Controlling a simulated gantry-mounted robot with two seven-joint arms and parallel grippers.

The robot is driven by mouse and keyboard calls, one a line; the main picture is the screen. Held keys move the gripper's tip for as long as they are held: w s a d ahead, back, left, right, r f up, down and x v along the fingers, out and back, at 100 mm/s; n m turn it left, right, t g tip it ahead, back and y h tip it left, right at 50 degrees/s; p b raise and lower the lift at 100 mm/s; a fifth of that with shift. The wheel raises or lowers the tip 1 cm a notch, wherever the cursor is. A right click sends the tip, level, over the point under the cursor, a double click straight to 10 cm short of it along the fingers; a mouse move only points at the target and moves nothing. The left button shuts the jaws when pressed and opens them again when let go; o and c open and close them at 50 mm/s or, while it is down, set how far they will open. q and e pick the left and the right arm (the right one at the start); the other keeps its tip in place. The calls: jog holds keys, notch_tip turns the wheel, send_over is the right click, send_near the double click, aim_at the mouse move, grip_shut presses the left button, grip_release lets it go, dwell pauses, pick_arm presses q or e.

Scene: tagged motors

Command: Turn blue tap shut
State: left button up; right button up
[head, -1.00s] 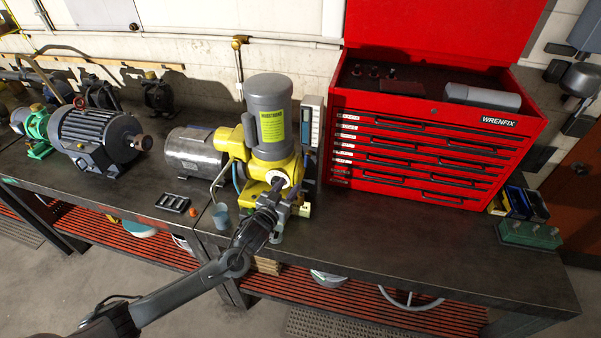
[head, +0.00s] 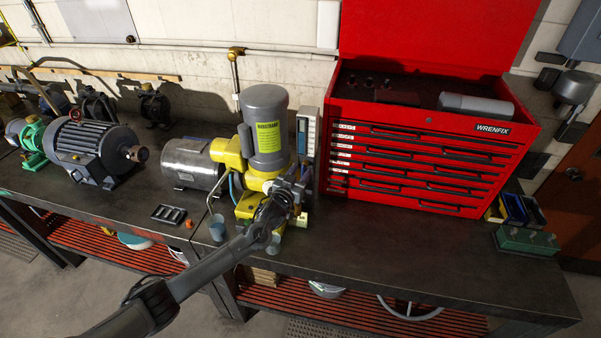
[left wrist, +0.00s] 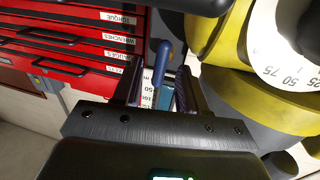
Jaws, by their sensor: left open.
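The blue tap (left wrist: 165,58) shows in the left wrist view as a blue lever handle, standing roughly upright with a slight tilt. My left gripper (left wrist: 160,85) is open, with one finger on each side of the handle's lower part. I cannot tell whether either finger touches it. In the head view my left gripper (head: 297,185) is at the right front of the yellow pump (head: 245,208), and hides the tap there. A white dial (left wrist: 285,50) on the yellow body is right of the gripper in the wrist view. My right gripper is not in view.
A grey motor (head: 265,105) stands on the pump, beside a second metal motor (head: 190,165). A red tool chest (head: 425,150) stands close to the right. A small cup (head: 217,230) is left of my forearm.

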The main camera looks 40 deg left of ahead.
pick_arm(q)
jog(key=shift+w, duration=0.2)
jog(key=shift+c, duration=0.4)
grip_shut()
